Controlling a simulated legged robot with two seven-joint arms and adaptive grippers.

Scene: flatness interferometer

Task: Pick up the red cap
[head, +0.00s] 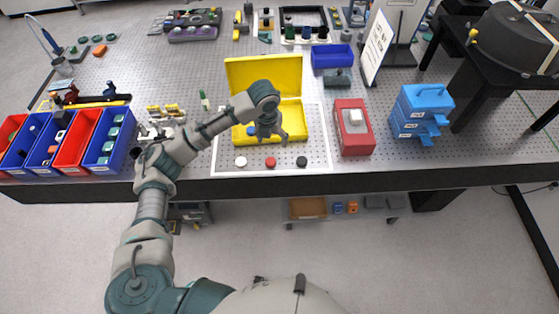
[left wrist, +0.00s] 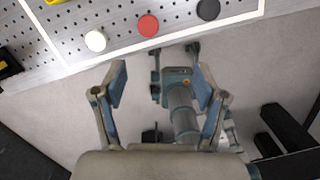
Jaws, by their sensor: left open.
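The red cap (head: 271,162) is a small round disc lying flat near the front of a white-framed area on the perforated table. It lies between a white cap (head: 240,162) and a black cap (head: 302,161). In the left wrist view the red cap (left wrist: 148,26) is near the top, beyond the fingertips. My left gripper (head: 272,137) is open and empty, above the front of the open yellow case and a little behind the red cap. The left wrist view shows its two spread fingers (left wrist: 160,84). My right gripper is not identifiable in either view.
The open yellow case (head: 262,72) stands just behind the caps. A red box (head: 353,140) and blue drawers (head: 411,118) stand to the right, and coloured bins (head: 80,135) at the far left. The table's front edge (head: 400,178) is close to the caps.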

